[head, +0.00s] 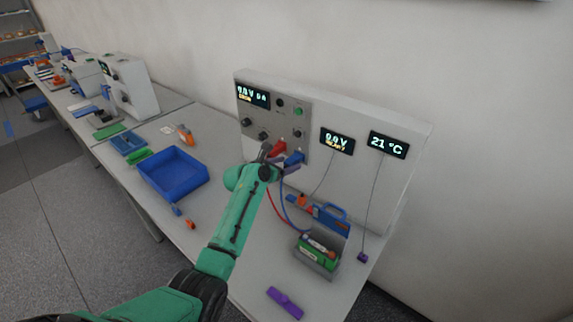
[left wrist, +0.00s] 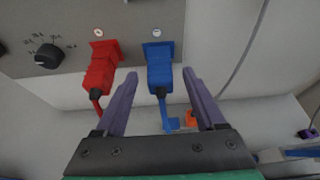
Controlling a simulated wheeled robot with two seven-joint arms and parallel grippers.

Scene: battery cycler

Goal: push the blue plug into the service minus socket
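The blue plug (head: 295,158) sits at the lower right of the cycler's grey panel, nose against it. In the left wrist view the blue plug (left wrist: 160,72) covers its socket, so I cannot tell how deep it is. A red plug (left wrist: 101,68) is at the panel just left of it. My left gripper (left wrist: 160,76) has its two purple fingers on either side of the blue plug, with gaps showing on both sides. In the head view my left gripper (head: 285,168) is right below the plugs. My right gripper is not in view.
A blue bin (head: 172,192) stands left of my left arm. A grey holder (head: 316,268) with a green item, a blue tool (head: 330,214) and a purple piece (head: 285,303) lie to the right. Red and blue cables hang from the plugs. Displays (head: 337,141) are on the panel.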

